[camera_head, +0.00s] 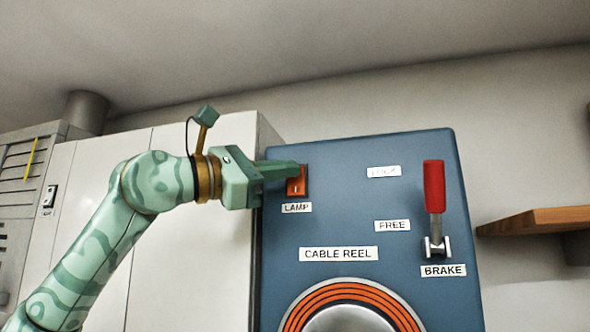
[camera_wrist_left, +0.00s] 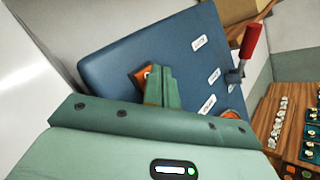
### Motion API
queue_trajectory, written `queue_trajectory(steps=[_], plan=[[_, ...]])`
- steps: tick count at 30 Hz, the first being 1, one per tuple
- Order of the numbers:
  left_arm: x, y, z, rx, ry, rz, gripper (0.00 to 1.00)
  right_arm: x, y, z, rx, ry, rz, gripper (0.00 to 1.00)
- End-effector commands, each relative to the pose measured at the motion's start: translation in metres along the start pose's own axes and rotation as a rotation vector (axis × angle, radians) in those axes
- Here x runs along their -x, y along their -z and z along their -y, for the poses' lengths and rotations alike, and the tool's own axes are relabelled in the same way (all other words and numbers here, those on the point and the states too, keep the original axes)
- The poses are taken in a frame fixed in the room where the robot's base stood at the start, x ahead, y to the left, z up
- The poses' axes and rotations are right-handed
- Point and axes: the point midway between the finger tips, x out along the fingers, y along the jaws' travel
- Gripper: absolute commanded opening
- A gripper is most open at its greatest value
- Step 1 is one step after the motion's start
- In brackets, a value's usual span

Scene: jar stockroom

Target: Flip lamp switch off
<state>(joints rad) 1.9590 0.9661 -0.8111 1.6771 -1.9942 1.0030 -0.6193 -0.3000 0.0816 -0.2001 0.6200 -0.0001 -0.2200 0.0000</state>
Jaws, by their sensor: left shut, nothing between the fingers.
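The lamp switch (camera_head: 294,187) is an orange rocker in a dark frame near the upper left of the blue panel (camera_head: 335,208), above a LAMP label (camera_head: 297,208). My left gripper (camera_head: 299,170) is shut and empty, its fingertips at the upper part of the switch; I cannot tell whether they touch it. In the left wrist view the shut fingers (camera_wrist_left: 156,72) cover most of the orange switch (camera_wrist_left: 140,76). The rocker's exact tilt is hidden. My right gripper is not in view.
A red-handled brake lever (camera_head: 434,188) stands upright at the panel's right. The orange-ringed cable reel (camera_head: 350,296) is below. A wooden shelf (camera_head: 535,220) is at the right, and white cabinets (camera_head: 140,262) stand behind my left arm.

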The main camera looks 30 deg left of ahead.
Motion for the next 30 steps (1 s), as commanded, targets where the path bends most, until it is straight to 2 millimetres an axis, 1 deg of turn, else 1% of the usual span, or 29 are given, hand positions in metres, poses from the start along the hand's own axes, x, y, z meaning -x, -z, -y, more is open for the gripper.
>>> queue_trajectory(steps=[3,30], plan=[[-0.0033,0.0013,-0.0026,0.001,0.001,-0.001,0.0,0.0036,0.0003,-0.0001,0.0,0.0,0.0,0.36],[-0.0077,0.0049,-0.0057,0.0,0.001,0.0,0.0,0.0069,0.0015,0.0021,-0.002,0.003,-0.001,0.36]])
